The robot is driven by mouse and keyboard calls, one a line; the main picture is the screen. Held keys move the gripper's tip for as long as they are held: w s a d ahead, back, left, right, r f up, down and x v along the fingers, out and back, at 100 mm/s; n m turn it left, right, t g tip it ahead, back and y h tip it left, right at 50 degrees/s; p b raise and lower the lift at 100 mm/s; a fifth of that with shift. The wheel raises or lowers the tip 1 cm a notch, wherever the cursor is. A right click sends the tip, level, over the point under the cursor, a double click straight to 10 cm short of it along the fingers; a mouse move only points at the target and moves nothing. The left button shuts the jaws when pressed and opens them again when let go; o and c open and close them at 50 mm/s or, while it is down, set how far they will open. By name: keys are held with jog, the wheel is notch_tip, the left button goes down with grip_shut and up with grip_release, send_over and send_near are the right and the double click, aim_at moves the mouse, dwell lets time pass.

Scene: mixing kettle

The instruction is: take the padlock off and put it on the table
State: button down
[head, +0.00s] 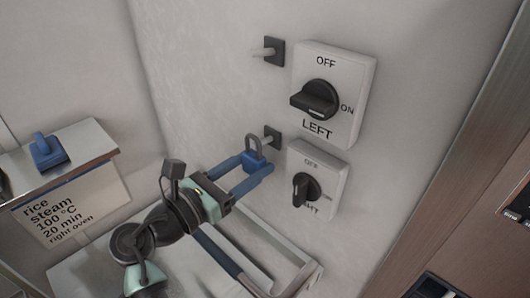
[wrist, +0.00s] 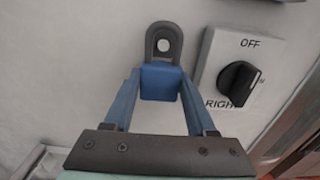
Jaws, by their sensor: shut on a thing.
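A blue padlock (head: 254,158) with a grey shackle is at the wall, left of the lower switch. It also shows in the wrist view (wrist: 160,82), upright, with its shackle upward. My gripper (head: 255,170) is shut on the padlock body, one blue finger on each side. A lower wall peg on a dark plate (head: 272,136) is right behind the shackle. In the wrist view a pale round end shows inside the shackle loop, so the shackle appears to be around the peg. A pale table surface (head: 95,272) lies below, partly hidden by my arm.
The OFF/ON switch marked LEFT (head: 318,98) is above right, and the switch marked RIGHT (head: 308,190) is close beside the padlock. An upper peg (head: 272,51) is bare.

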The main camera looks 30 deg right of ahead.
aim_at(249, 167)
jog(key=shift+p+v, duration=0.7)
jog(key=shift+v, duration=1.05)
